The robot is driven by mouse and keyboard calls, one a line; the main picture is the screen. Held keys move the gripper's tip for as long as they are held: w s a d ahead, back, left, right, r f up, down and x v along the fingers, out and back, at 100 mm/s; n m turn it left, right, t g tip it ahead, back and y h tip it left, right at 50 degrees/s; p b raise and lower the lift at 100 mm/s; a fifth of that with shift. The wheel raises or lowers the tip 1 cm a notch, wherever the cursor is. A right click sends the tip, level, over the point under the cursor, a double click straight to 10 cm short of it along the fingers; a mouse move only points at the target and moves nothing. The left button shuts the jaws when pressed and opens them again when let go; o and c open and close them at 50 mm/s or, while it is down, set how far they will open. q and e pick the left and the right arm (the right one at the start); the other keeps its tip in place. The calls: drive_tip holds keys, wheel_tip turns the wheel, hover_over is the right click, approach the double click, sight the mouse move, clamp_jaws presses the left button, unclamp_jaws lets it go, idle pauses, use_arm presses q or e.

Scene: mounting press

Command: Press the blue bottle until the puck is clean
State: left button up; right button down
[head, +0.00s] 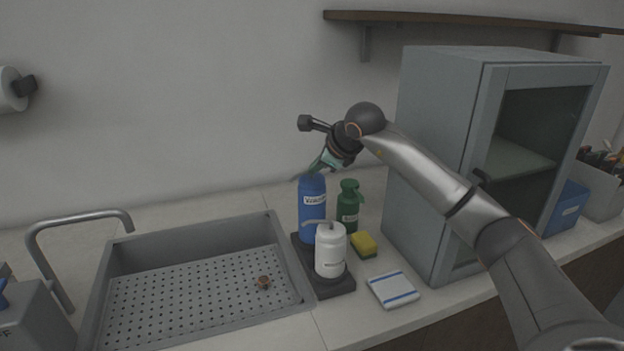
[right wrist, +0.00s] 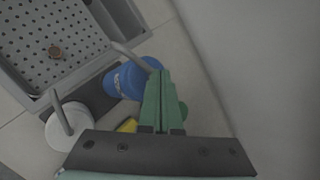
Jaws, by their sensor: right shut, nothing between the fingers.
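The blue bottle (head: 312,211) stands upright on a dark tray (head: 334,285) to the right of the sink, and it also shows in the right wrist view (right wrist: 126,80). My right gripper (head: 316,171) is shut and empty, its green fingers pointing down at the bottle's top. In the right wrist view the fingers (right wrist: 158,103) lie together beside the bottle's top; I cannot tell whether they touch it. The small brown puck (head: 264,282) lies on the perforated sink floor, and it also shows in the right wrist view (right wrist: 56,52). My left gripper is not in view.
A white bottle (head: 330,252) with a spout stands in front of the blue one. A green bottle (head: 348,207), a yellow sponge (head: 364,244) and a white-and-blue cloth (head: 393,289) are to the right. A grey cabinet (head: 432,160) stands beyond. The sink (head: 190,295) is otherwise open.

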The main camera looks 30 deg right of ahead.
sight(315, 179)
drive_tip(key=shift+f+b, duration=0.3)
drive_tip(key=shift+f, duration=0.25)
idle(0.6)
idle(0.4)
drive_tip(key=shift+r+p, duration=0.75)
drive_tip(key=shift+r, duration=0.15)
drive_tip(key=shift+r, duration=0.1)
wheel_tip(315, 179, up, 5)
drive_tip(key=p, duration=0.4)
drive_tip(key=shift+a, duration=0.1)
idle(0.4)
